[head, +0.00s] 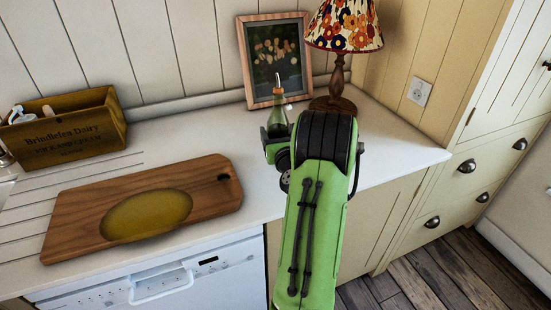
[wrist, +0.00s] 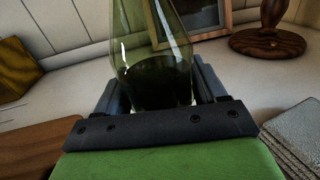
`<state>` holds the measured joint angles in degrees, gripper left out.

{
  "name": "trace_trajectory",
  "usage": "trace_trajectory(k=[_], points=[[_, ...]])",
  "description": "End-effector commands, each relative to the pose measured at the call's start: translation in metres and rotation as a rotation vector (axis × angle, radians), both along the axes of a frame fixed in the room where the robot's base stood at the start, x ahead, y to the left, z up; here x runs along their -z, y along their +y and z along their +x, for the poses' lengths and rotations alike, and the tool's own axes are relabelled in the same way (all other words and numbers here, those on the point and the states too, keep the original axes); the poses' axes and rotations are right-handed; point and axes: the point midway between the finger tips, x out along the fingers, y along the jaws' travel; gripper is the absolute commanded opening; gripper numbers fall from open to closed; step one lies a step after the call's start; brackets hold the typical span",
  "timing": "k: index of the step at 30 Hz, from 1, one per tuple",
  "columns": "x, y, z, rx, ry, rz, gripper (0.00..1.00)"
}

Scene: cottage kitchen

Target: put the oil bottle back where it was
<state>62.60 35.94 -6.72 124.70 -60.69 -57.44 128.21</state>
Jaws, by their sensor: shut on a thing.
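The oil bottle (head: 277,119) is green glass with an orange stopper and a pale spout. In the head view it stands upright over the back part of the white counter, in front of the framed picture. My gripper (head: 277,133) is shut on it, with my green arm hiding part of the view. In the wrist view the bottle (wrist: 153,65) rises between the two dark fingers (wrist: 155,95), with dark oil in its lower part. Its base is hidden behind the gripper, so I cannot tell whether it touches the counter.
A lamp with a floral shade (head: 345,25) stands just right of the bottle, and a framed picture (head: 274,60) leans behind. A wooden board (head: 80,215) and a wooden crate (head: 65,130) are to the left. A grey folded cloth (wrist: 290,135) lies right in the wrist view.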

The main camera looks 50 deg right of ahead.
Motion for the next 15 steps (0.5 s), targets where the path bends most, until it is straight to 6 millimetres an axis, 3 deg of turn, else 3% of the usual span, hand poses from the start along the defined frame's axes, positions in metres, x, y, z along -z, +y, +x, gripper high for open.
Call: trace_trajectory(k=[9, 15], points=[[0.046, 0.0, 0.0, 0.001, -0.004, 0.0, 0.22], [0.045, 0.0, 0.0, 0.001, -0.003, -0.003, 0.22]])
